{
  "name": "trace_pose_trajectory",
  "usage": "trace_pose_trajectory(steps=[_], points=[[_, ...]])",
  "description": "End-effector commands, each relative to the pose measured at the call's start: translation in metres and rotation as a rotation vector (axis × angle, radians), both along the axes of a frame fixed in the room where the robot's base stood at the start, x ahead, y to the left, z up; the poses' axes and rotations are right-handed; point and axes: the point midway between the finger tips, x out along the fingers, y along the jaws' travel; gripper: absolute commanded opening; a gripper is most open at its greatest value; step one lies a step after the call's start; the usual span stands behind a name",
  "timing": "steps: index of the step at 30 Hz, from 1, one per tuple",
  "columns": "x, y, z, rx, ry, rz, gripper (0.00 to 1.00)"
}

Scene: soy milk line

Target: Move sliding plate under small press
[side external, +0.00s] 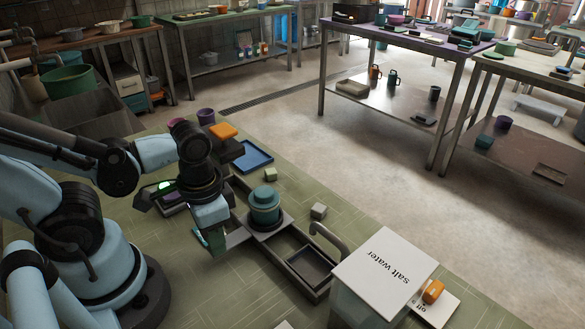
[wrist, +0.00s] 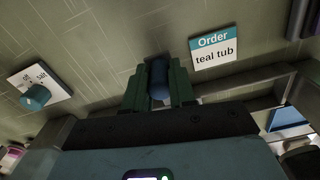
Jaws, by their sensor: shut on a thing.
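My gripper (side external: 208,238) is low over the green work surface, left of a dark metal frame with a long rail. In the wrist view its green fingers (wrist: 160,92) are shut on a short dark blue handle (wrist: 158,76). How the handle joins the sliding plate is hidden. A teal tub (side external: 265,202) with a lid stands upright on a round base on the frame. A dark block with an orange top (side external: 223,131), behind my wrist, may be the small press; I cannot tell.
A "salt water" box (side external: 385,269) stands at the front right. Small grey blocks (side external: 319,211) and a blue tray (side external: 253,157) are nearby. An order card (wrist: 212,50) reads "teal tub"; a knob (wrist: 36,97) is left.

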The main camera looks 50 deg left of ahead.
Motion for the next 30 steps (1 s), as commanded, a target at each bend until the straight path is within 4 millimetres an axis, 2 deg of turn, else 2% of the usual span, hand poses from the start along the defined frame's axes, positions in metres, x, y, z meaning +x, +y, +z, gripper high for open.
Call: trace_pose_trajectory(steps=[30], points=[[0.003, 0.124, 0.000, 0.002, -0.006, 0.005, 0.00]])
